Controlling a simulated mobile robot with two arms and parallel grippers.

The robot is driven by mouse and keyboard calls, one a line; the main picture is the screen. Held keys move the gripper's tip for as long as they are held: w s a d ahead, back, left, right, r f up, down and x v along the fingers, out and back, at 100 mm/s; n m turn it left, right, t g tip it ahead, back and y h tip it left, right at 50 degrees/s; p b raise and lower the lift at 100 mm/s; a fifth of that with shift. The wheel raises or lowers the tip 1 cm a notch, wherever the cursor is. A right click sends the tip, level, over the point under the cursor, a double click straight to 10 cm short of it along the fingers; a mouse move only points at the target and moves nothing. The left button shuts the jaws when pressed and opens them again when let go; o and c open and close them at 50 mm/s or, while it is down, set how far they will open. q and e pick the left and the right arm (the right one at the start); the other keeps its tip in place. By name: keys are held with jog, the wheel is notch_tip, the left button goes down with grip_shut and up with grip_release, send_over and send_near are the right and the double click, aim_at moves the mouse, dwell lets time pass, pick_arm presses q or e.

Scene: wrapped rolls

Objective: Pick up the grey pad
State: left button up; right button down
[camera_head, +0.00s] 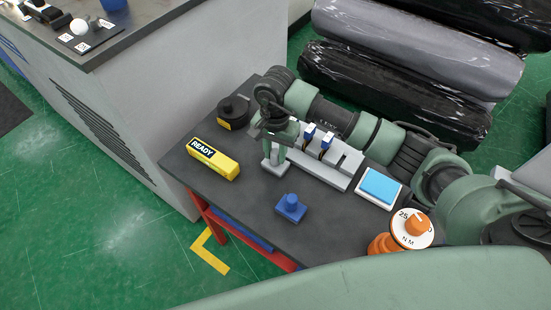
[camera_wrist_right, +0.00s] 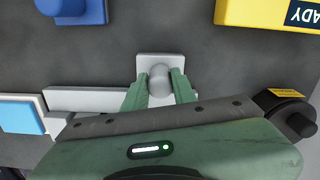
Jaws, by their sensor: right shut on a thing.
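The grey pad (camera_wrist_right: 160,62) is a light grey square plate with a round knob (camera_wrist_right: 160,78) on top. In the right wrist view it sits between the two green fingers of my right gripper (camera_wrist_right: 159,90), which are shut on the knob. In the head view my right gripper (camera_head: 277,146) reaches down at the middle of the dark table, and part of the pad (camera_head: 268,165) shows below it. I cannot tell whether the pad touches the tabletop. My left gripper is not in view.
On the dark table (camera_head: 245,200) are a yellow READY block (camera_head: 213,159), a blue knobbed block (camera_head: 291,207), a grey slotted rack (camera_head: 340,165), a blue-topped white block (camera_head: 380,187), an orange dial (camera_head: 412,228) and a black round part (camera_head: 233,111). Wrapped rolls (camera_head: 400,50) lie behind.

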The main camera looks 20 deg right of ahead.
jog(key=shift+r, duration=0.55)
notch_tip(320, 180, up, 19)
jog(key=b, duration=0.4)
